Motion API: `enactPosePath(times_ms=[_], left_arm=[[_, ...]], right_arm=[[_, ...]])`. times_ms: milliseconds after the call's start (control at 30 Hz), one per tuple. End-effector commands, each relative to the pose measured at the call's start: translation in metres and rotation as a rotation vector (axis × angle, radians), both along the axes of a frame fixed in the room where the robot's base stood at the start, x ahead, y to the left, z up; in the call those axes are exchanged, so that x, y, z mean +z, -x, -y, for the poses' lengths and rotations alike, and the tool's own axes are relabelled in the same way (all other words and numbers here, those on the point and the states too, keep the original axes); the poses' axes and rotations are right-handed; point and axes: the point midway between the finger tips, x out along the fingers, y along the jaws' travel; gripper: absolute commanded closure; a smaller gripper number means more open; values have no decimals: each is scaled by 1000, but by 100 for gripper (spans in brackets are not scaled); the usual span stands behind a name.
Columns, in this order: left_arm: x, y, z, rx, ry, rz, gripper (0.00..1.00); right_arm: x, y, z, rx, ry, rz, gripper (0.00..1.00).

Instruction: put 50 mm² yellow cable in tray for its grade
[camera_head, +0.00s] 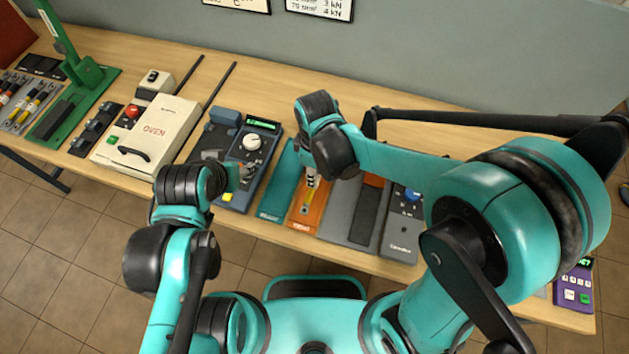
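A short yellow cable (307,205) is at the orange tray (298,226). Its upper end is under my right gripper (311,181), which points down over this tray. I cannot tell whether the fingers touch the cable or are closed on it. A teal tray (272,211) lies directly left of the orange one. Both trays have small front labels too blurred to read. My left gripper (242,180) is over the dark device with a white dial (252,142); its fingers are small and partly hidden by the wrist.
From the left stand a cable rack (22,103), a green lever press (85,72), a cream oven (147,135) and dark rods. Right of the trays are a grey plate with a dark strip (365,212) and a blue-knob device (404,220). A purple keypad unit (574,285) is at far right.

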Motion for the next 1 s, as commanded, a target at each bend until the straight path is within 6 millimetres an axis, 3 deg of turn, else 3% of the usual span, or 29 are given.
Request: enactPosePath(times_ms=[167, 400, 1000], left_arm=[[-4, 0, 0, 0, 0, 0, 48], [-17, 0, 0, 0, 0, 0, 48], [-27, 0, 0, 0, 0, 0, 48]], right_arm=[[-10, -4, -3, 0, 0, 0, 100], [-43, -4, -3, 0, 0, 0, 100], [-54, -3, -3, 0, 0, 0, 100]])
